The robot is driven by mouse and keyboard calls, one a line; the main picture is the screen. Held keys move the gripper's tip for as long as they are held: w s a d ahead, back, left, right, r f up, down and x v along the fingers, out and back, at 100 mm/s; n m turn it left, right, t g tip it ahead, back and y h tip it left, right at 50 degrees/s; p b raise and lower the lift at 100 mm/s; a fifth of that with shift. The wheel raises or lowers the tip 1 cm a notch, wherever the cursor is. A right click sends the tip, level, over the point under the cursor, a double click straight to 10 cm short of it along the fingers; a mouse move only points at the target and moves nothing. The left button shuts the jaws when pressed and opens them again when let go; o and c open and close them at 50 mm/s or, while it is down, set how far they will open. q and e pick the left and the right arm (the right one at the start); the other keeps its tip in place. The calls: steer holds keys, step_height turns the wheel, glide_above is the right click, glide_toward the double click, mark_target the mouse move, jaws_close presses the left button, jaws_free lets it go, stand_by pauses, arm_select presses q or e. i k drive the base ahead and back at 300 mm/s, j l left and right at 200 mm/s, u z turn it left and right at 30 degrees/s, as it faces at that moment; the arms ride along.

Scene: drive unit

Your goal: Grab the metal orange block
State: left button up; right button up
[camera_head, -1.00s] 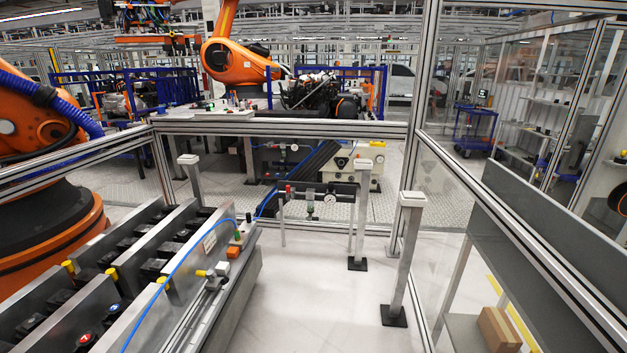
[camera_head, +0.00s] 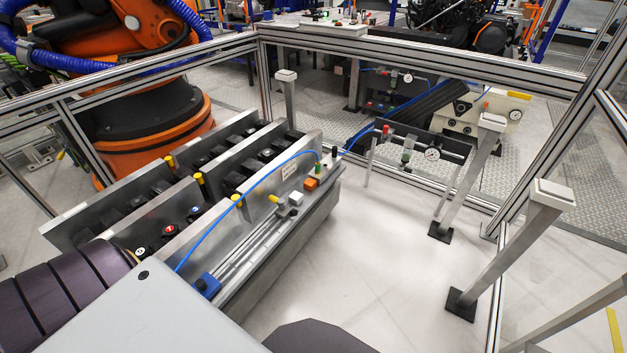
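A small orange block (camera_head: 311,183) sits at the far right end of the metal rail fixture (camera_head: 262,236), close to the green-capped fitting. A small whitish block (camera_head: 296,199) and a yellow knob stand just in front of it. A blue hose (camera_head: 246,190) arcs over the metal plates to the left of the block. Neither gripper is in view. Dark and light grey parts, probably of my own body, fill the bottom left and bottom centre edge.
Upright metal plates (camera_head: 180,240) with yellow caps and dark parts between them stand left of the rail. Posts with white tops (camera_head: 553,193) and aluminium frame bars surround the area. White floor (camera_head: 380,240) is clear right of the fixture. A large orange robot stands at upper left.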

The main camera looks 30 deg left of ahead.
mark_target(310, 184)
steer(key=i+u, duration=0.2)
steer(key=i, duration=0.2)
steer(key=i+l+u, duration=0.25)
steer(key=i, duration=0.15)
steer(key=i+l+u, duration=0.2)
steer(key=i+u, duration=0.25)
steer(key=i+l+u, duration=0.25)
steer(key=u, duration=0.2)
steer(key=i+l+u, duration=0.25)
steer(key=l+u, duration=0.15)
steer(key=i+l+u, duration=0.2)
steer(key=l+u, duration=0.25)
steer(key=i+l+u, duration=0.1)
steer(key=l+u, duration=0.3)
steer(key=l, duration=0.3)
steer(key=l+u, duration=0.35)
steer(key=l, duration=0.4)
